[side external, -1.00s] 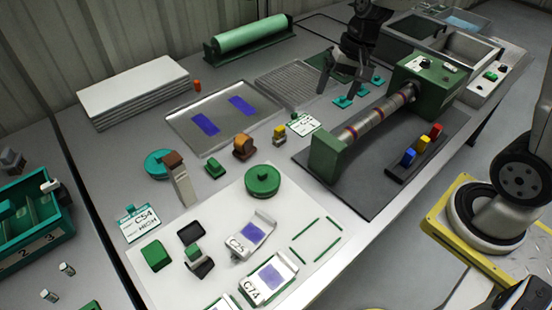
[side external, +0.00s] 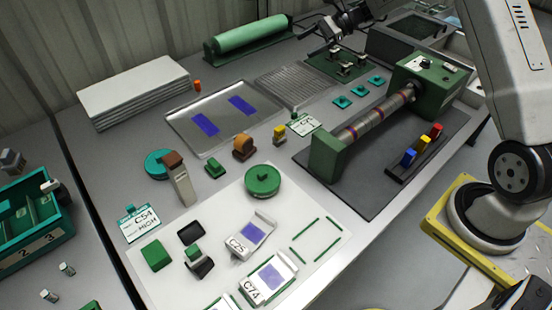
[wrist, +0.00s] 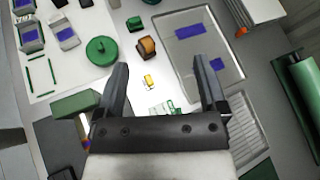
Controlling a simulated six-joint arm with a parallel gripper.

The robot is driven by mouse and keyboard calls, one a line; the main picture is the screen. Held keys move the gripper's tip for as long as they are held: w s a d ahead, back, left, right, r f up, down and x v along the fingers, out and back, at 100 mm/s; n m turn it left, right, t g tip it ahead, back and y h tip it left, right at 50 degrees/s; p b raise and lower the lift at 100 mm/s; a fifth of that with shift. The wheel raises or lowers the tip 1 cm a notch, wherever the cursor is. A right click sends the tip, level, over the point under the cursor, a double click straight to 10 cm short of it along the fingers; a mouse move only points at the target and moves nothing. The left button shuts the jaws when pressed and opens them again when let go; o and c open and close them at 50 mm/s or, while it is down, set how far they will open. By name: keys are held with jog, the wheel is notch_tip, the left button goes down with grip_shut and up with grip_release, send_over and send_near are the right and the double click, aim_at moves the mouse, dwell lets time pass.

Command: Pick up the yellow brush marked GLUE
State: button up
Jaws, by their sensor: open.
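I see no legible GLUE mark on anything. A small yellow-topped piece (side external: 279,133) stands on the bench beside a white card; it also shows yellow in the wrist view (wrist: 149,81), between my fingers in the picture. Another yellow upright piece (side external: 424,144) stands between a red and a blue one in a dark rack (side external: 402,172). I cannot tell which is the brush. My gripper (wrist: 161,73) is open and empty, its two fingers wide apart. In the side view my gripper (side external: 325,32) is high near the top edge, well above the bench.
A green-ended roller machine (side external: 328,158) stands on a dark mat. A metal tray (side external: 222,115) with purple patches, a brown dispenser (side external: 243,147) and a round green tin (side external: 262,181) are nearby. A green roll (side external: 250,37) lies at the back.

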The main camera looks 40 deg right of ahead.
send_near(285, 128)
jog(key=x, duration=0.3)
jog(key=shift+w+d+f, duration=0.15)
jog(key=shift+f, duration=0.05)
jog(key=shift+x, duration=3.9)
jog(key=shift+r, duration=0.2)
grip_shut()
